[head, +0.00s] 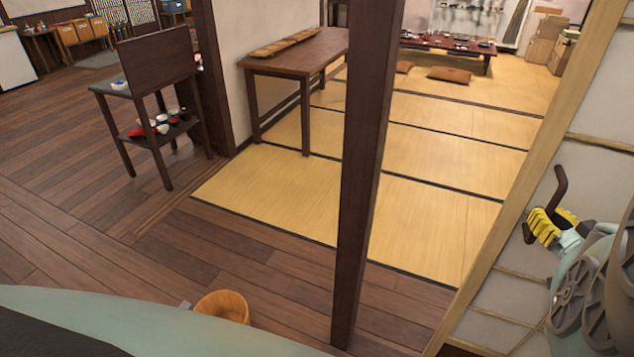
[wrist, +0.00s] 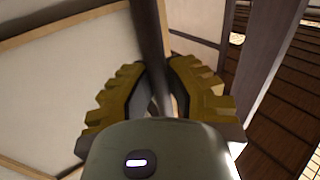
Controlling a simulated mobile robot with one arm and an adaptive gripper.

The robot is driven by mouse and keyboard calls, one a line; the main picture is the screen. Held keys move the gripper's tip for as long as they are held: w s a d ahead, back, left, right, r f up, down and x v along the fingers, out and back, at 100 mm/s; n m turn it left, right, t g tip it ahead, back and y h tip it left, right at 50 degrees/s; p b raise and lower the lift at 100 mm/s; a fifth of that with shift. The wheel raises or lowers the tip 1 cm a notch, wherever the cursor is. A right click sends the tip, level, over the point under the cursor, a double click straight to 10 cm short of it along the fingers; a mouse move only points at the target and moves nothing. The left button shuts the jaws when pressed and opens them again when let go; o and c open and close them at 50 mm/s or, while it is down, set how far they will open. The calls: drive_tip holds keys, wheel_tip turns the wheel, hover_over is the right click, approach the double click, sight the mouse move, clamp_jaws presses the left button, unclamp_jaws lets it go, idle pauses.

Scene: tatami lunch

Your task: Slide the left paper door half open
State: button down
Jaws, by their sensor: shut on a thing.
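The paper door (head: 595,112), with pale panels and a light wooden frame, fills the right side of the head view. A dark bent handle (head: 560,187) stands out from its face. My gripper (head: 546,222), with yellow fingers, is shut on this handle. In the wrist view the fingers (wrist: 164,78) close on either side of the dark upright bar (wrist: 150,40), with pale door panels (wrist: 55,85) behind at left. The fingers hide part of the handle. An open gap onto the tatami shows left of the door's edge. No second paper door is clearly seen.
A dark post (head: 362,170) stands left of the gap. Tatami flooring (head: 440,210) lies beyond, with a side table (head: 300,55) and a low table (head: 450,42). A wooden bucket (head: 222,305) is on the plank floor. A small shelf stand (head: 150,95) stands at left.

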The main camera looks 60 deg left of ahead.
idle(0.3)
drive_tip(key=c, duration=0.9)
unclamp_jaws()
drive_tip(key=shift+c, duration=0.2)
drive_tip(key=v, duration=1.2)
